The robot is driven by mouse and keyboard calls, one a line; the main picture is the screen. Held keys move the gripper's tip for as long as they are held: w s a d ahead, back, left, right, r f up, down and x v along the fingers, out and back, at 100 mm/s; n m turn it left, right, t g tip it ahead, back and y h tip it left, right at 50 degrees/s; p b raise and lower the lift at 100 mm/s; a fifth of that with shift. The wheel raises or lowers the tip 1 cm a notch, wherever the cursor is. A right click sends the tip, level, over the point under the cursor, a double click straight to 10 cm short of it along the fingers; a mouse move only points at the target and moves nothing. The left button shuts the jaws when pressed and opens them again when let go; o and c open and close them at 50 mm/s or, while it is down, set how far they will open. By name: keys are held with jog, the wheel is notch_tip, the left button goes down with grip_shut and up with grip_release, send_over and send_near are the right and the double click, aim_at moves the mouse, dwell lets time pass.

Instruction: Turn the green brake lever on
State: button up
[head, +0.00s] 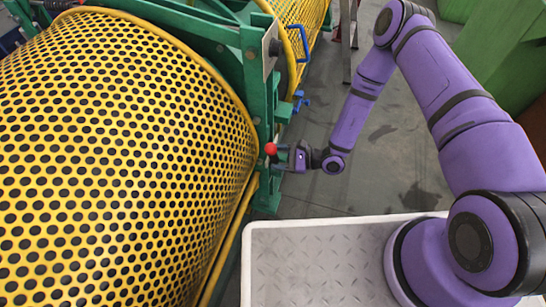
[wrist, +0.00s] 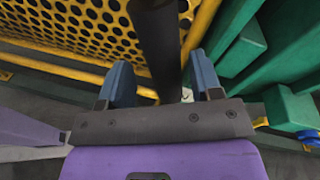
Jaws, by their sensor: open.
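A lever with a red ball knob (head: 270,148) stands at the green machine frame, beside the right end of the yellow perforated guard. My gripper (head: 282,158) is right at this knob, coming from the right. In the wrist view a dark bar (wrist: 158,38), which looks like the lever's shaft, runs from the top edge down between the two blue-grey fingers of my gripper (wrist: 164,76). The fingers are open, one on each side of the bar, with gaps visible. The red knob does not show in the wrist view. I cannot make out a green lever handle apart from the green frame.
The yellow perforated guard (head: 110,150) fills the left side. A green frame post (head: 258,75) stands behind the lever. A blue handle (head: 303,43) is on a second yellow guard farther back. Grey floor (head: 385,160) is clear to the right.

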jog(key=v, duration=0.8)
jog(key=shift+d, duration=0.3)
jog(key=shift+s, duration=0.1)
jog(key=d+r+n+g+h, duration=0.35)
jog(key=r+n, duration=0.25)
jog(key=r, duration=1)
jog(key=d+r+n+g+h, duration=0.2)
jog(key=r+n+g, duration=0.3)
jog(key=r, duration=1.1)
jog(key=s+d+r+n+t+h, duration=0.2)
jog(key=s+d+r+t+h, duration=0.3)
jog(key=s+r, duration=0.4)
jog(key=s+d+r+n+t+h, duration=0.3)
jog(key=s+d+r+t+h, duration=0.2)
jog(key=r, duration=1)
jog(key=s+d, duration=0.2)
jog(key=s, duration=0.2)
jog(key=shift+s+d, duration=0.3)
